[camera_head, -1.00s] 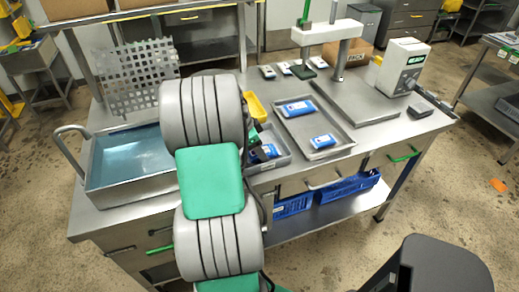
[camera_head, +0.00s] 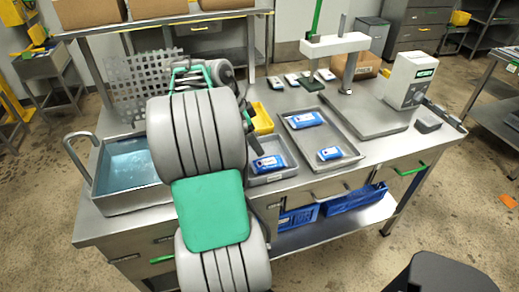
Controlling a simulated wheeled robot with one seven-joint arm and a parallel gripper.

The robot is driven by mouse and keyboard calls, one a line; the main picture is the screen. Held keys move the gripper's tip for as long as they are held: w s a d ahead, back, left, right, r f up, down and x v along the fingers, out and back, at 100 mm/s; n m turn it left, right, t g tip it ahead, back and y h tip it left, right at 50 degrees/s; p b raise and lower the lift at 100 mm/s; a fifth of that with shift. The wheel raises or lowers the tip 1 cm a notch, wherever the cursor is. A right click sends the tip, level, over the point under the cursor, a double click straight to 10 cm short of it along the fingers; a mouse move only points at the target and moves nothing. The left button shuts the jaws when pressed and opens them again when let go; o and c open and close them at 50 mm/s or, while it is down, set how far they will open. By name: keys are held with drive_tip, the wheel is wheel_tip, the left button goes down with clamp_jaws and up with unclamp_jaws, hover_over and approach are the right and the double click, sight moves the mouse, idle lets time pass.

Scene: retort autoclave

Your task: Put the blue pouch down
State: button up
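One blue pouch (camera_head: 268,163) with a white label lies in the small grey tray (camera_head: 284,174), just right of my arm. Two more blue pouches lie in the larger steel tray (camera_head: 352,160): a bigger one (camera_head: 305,119) towards the back and a small one (camera_head: 330,153) near the front. My gripper (camera_head: 247,120) is mostly hidden behind my grey and green arm; only a dark and green edge shows, above and left of the pouch in the small tray. Its fingers and anything between them are hidden.
A deep steel basin (camera_head: 105,205) with a handle is left of my arm, a perforated sheet (camera_head: 130,75) behind it. A yellow bin (camera_head: 262,118) stands behind the small tray. A scale display (camera_head: 408,80) and a steel post stand at right. Blue crates (camera_head: 355,198) sit below.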

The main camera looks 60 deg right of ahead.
drive_tip(key=w+a+r+n+t, duration=0.1)
drive_tip(key=w+a+n+t, duration=0.1)
drive_tip(key=w+a+n, duration=0.5)
drive_tip(key=w+a+r+n+t, duration=0.1)
drive_tip(key=w+a+n, duration=0.3)
drive_tip(key=a, duration=0.6)
drive_tip(key=s+a+f+n+t+y, duration=0.1)
drive_tip(key=a+f+n, duration=0.1)
drive_tip(key=a+n, duration=0.6)
drive_tip(key=s+a+f+n+t+y, duration=0.1)
drive_tip(key=a+n, duration=0.7)
drive_tip(key=a, duration=1.1)
drive_tip(key=shift+s+f+t+y, duration=0.15)
drive_tip(key=shift+f+t+y, duration=0.45)
drive_tip(key=shift+t, duration=0.2)
